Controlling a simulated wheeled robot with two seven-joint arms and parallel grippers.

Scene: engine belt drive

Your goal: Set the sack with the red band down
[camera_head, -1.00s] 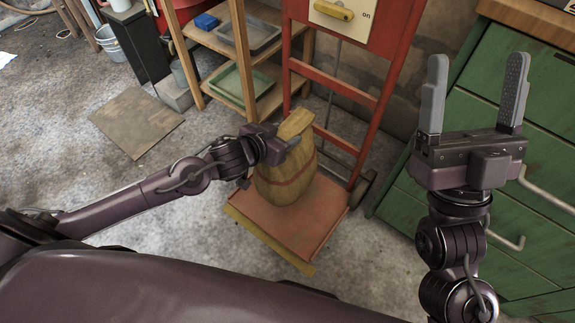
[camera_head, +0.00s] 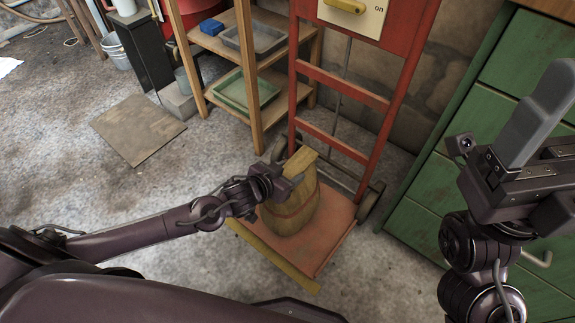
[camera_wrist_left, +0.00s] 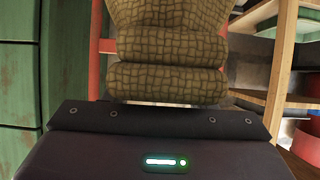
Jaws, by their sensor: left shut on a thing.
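The tan woven sack with a faint red band (camera_head: 299,208) is upright, slightly tilted, over the red platform (camera_head: 325,236) of the hand truck. Its underside is hidden, so I cannot tell whether it rests on the platform. My left gripper (camera_head: 284,183) is shut on the sack's upper part, from the left. In the left wrist view the sack's bulging folds (camera_wrist_left: 168,50) fill the space beyond the gripper body; the fingertips are hidden. My right gripper (camera_head: 550,115) is empty at the right edge, with one finger clearly showing and the other cut off.
The hand truck's red frame (camera_head: 340,82) rises behind the sack. A wooden shelf (camera_head: 246,75) with trays stands behind left, and green drawers (camera_head: 428,218) stand at right. A flat brown board (camera_head: 137,128) lies on the floor at left. Bare floor (camera_head: 180,265) lies in front.

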